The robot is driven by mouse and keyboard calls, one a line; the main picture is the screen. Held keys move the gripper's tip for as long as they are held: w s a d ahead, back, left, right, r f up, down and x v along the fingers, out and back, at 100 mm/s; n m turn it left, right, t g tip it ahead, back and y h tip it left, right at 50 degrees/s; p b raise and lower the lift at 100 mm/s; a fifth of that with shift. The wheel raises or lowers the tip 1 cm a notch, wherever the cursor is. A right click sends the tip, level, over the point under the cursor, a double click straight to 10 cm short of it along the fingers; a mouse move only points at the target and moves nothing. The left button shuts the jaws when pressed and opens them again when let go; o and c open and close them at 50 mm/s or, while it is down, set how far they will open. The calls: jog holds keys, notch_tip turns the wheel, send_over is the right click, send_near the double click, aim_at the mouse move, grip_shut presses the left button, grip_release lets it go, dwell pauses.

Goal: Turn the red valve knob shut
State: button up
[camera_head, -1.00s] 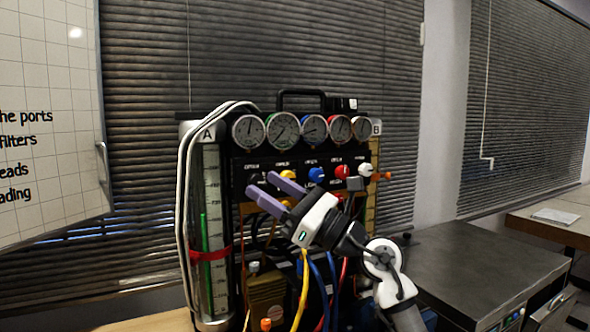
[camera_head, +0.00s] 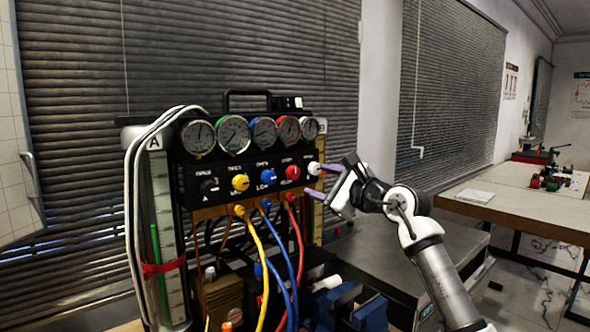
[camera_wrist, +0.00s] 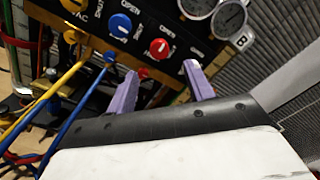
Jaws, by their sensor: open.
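The red valve knob (camera_head: 292,172) sits in the row of knobs on the rig's black panel (camera_head: 225,177), below the gauges. It also shows in the wrist view (camera_wrist: 159,47), beyond my fingers and roughly between their tips. My gripper (camera_head: 319,181) is at the right end of the panel, to the right of the red knob. Its two purple fingers are spread and empty, apart from the red knob; the wrist view (camera_wrist: 160,70) shows the gap between them. The upper finger lies close to the white knob (camera_head: 314,168); I cannot tell if they touch.
Yellow (camera_head: 240,182), blue (camera_head: 267,176) and black (camera_head: 209,187) knobs sit left of the red one. Yellow, blue and red hoses hang below the panel. A dark-topped cabinet (camera_head: 385,262) stands behind my arm. A bench (camera_head: 520,207) is at the far right.

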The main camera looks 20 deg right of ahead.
aim_at(295, 174)
jog(key=p+x, duration=0.2)
jog(key=x, duration=0.6)
jog(key=shift+w+a+p, duration=0.15)
jog(key=shift+w+p, duration=0.15)
jog(key=shift+p, duration=0.1)
jog(key=shift+f, duration=0.1)
jog(key=c, duration=1)
jog(key=shift+o, duration=0.2)
